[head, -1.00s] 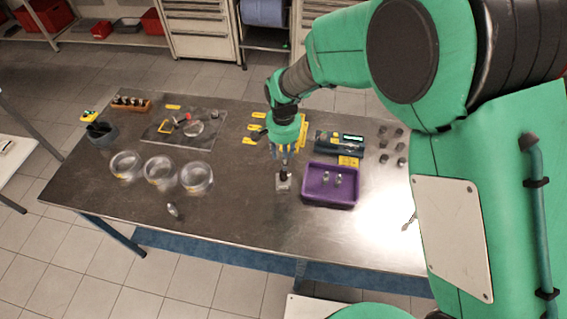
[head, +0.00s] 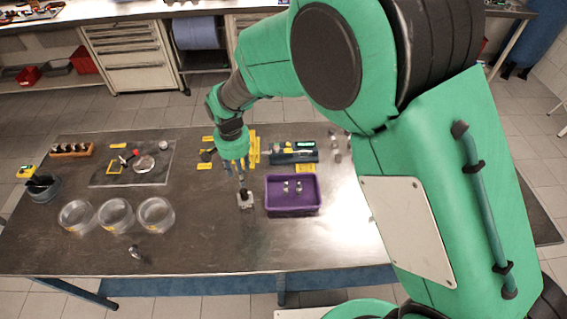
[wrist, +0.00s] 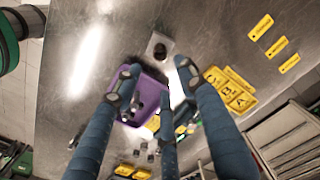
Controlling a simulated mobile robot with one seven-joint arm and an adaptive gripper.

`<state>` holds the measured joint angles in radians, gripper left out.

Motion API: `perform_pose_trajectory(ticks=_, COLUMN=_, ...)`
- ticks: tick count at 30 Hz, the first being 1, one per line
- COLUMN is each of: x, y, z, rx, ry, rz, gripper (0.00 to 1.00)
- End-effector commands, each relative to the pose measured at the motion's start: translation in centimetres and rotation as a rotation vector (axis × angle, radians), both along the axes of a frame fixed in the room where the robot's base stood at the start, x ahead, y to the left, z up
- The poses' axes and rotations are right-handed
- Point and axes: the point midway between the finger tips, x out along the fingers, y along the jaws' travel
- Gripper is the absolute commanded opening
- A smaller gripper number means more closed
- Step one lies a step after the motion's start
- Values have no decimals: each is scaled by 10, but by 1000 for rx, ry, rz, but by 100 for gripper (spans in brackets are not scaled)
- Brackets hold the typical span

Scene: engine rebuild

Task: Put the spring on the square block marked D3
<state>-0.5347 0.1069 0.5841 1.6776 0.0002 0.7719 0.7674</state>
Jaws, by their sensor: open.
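My gripper (head: 240,178) points down over the metal table, just above a small grey block (head: 246,203) with a dark round top. In the wrist view my gripper (wrist: 157,78) has its fingers spread with nothing visible between them, and the block (wrist: 151,55) lies just beyond the fingertips. I cannot tell whether the dark round part is a hole or something standing on the block. No D3 marking is readable, and I cannot make out the spring for certain. Several small squarish pieces (head: 337,157) stand at the table's right, partly behind my arm.
A purple tray (head: 293,211) with two small metal parts stands right of the block. Three clear round dishes (head: 115,216) and a small metal part (head: 135,252) lie left. Behind are a mat (head: 105,178), yellow labels and a device (head: 293,157). The front middle is clear.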

Motion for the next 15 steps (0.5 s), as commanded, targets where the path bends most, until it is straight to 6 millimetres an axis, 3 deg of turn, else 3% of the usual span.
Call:
perform_pose_trajectory(ticks=8, x=1, y=-4, z=6, rx=3, ry=-5, rz=1, gripper=40)
perform_pose_trajectory(ticks=11, x=2, y=-12, z=19, rx=9, ry=-17, rz=6, gripper=40)
perform_pose_trajectory(ticks=15, x=1, y=-35, z=52, rx=23, ry=-43, rz=17, gripper=40)
